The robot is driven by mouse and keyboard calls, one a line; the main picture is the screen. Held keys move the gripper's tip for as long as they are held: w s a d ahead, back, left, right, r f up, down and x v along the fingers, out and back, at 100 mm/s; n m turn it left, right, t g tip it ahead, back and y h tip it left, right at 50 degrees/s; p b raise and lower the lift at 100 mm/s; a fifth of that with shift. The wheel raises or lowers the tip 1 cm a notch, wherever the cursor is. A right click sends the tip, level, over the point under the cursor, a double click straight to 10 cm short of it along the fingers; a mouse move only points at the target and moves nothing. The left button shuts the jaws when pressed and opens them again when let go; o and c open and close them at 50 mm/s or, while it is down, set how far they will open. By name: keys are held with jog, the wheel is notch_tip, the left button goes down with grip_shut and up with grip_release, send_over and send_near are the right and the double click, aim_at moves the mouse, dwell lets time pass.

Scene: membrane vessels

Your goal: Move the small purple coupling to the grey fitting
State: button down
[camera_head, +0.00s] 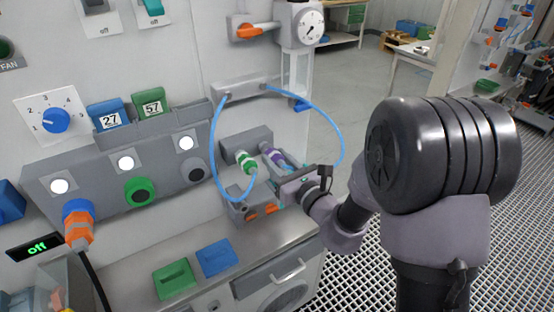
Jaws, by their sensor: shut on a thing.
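The small purple coupling (271,156) is at the front of a grey block on the wall panel, right of a green-and-white coupling (246,161). My gripper (283,166) reaches in from the right and is shut on the purple coupling. The jaws partly hide it, and I cannot tell whether it is still seated in the block. The grey block (240,141) behind both couplings may carry the grey fitting; I cannot make the fitting out clearly.
Blue hoses (214,130) loop from an upper grey bar (238,88) around the couplings. A block with orange parts (250,210) is just below. Green (174,279) and blue (213,258) plates lie on the counter. A gauge (311,27) is above.

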jog(key=shift+w+a, duration=0.35)
jog(key=shift+w, duration=0.1)
dwell(0.3)
jog(key=c, duration=0.9)
grip_release()
jog(key=p+v, duration=0.1)
jog(key=v, duration=0.7)
jog(key=shift+d, duration=0.25)
jog(key=p, duration=1.3)
send_near(283, 165)
jog(key=v, duration=0.3)
jog(key=shift+s+d+f, duration=0.1)
jog(key=shift+s+d, duration=0.05)
jog(key=shift+s, duration=0.15)
